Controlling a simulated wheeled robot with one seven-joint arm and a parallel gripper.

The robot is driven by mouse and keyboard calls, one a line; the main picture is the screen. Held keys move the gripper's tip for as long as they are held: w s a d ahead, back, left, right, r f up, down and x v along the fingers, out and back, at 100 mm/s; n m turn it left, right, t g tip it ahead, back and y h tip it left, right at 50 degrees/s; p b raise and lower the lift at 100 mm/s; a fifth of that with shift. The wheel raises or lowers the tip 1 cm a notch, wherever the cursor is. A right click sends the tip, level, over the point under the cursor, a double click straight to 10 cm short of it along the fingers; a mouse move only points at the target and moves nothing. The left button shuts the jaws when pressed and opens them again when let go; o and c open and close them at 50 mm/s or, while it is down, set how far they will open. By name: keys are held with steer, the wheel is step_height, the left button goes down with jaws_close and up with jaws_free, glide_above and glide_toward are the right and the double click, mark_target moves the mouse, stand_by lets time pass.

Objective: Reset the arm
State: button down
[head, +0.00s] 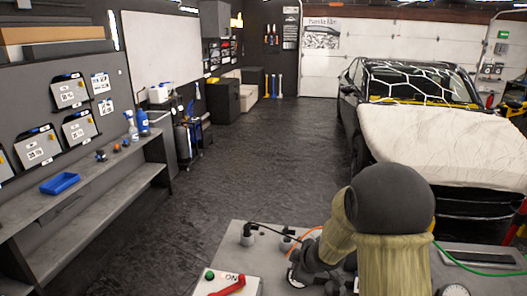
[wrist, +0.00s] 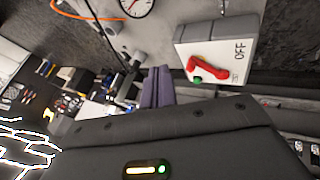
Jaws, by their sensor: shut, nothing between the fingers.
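My arm (head: 390,215), with tan sleeves and a dark round joint, is folded low at the front right of the head view, over the grey top of my base. My gripper (wrist: 157,78) shows in the wrist view as two purplish fingers side by side, shut and empty. Its dark body with a yellow and a green light fills the bottom of that view. The fingers point toward my grey base top, which carries a round gauge and a white switch box with a red handle marked OFF. My gripper cannot be made out in the head view.
A dark car (head: 410,90) with a pale cover on its hood stands at right. A grey shelf bench (head: 95,185) along the left wall holds a blue tray (head: 60,183) and spray bottles (head: 142,122). The dark floor (head: 260,145) between them is clear.

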steer(key=s+d+r+m+g+h+b, duration=0.1)
steer(key=s+d+m+g, duration=0.1)
steer(key=s+m, duration=0.5)
steer(key=s+d+r+m+g+h+b, duration=0.1)
steer(key=s+m, duration=0.6)
steer(key=s, duration=0.7)
steer(key=shift+s+d+r+g+h, duration=0.25)
steer(key=shift+d+r+g+h, duration=0.25)
steer(key=shift+d, duration=0.75)
steer(key=shift+d, duration=0.1)
